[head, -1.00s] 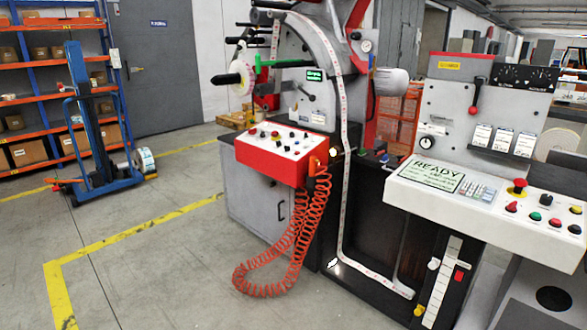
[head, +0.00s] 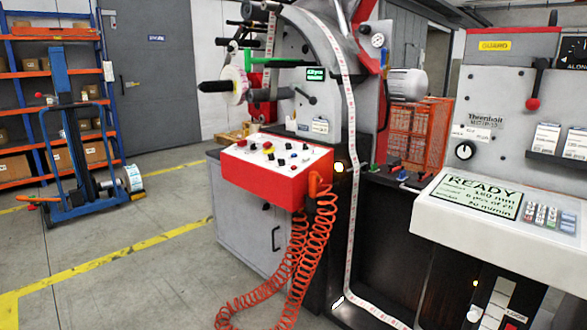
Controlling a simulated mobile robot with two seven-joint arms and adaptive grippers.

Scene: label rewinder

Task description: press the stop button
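The label rewinder fills the middle and right of the head view. Its red control box (head: 277,171) has a white sloped top with several small buttons and knobs, some red, one yellow, some dark. I cannot tell which of these, if any, is the stop button. The white operator console (head: 440,219) at the right has a lit display (head: 478,195) reading READY and a small keypad (head: 541,217). The console's right part, with its larger buttons, is outside the picture. Neither of my grippers is in view.
A coiled orange hose (head: 300,255) hangs from the red box towards the floor. A blue lift trolley (head: 75,150) stands at the left before shelving (head: 20,75) with boxes. The grey floor (head: 140,215) with yellow lines is open at the front left.

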